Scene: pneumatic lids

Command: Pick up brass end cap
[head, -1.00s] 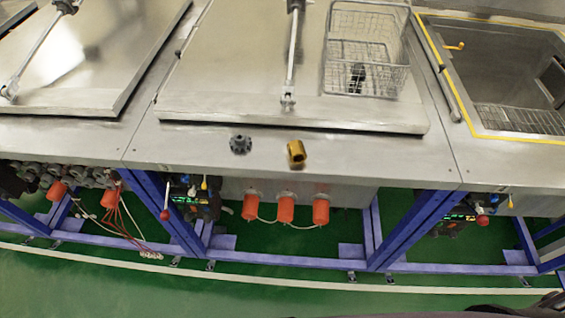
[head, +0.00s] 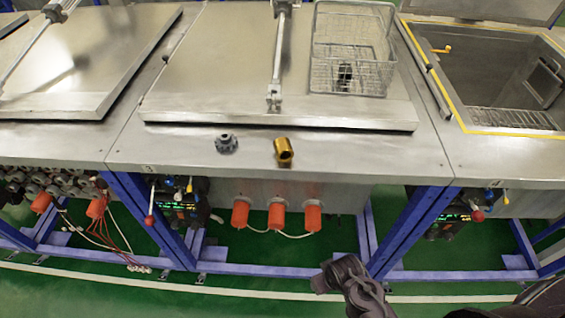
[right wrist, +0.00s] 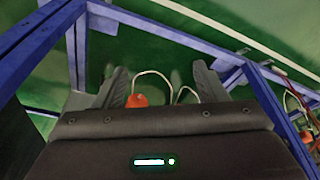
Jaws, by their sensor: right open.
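The brass end cap (head: 283,151), a short gold-coloured cylinder with an open end, lies near the front edge of the steel worktop in the head view. My right gripper (head: 340,276) shows at the bottom of the head view, lower in the picture than the cap and apart from it, in front of the bench. In the right wrist view my right gripper (right wrist: 163,82) has its two fingers spread with nothing held between them; the cap is not visible there. My left gripper is in no view.
A dark toothed part (head: 226,143) sits left of the cap. Behind are a closed steel lid (head: 210,75) and a wire basket (head: 352,50) holding a black object. An open tank (head: 490,75) is at right. Blue frame legs (head: 420,225) and orange cylinders (head: 277,216) are below the worktop.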

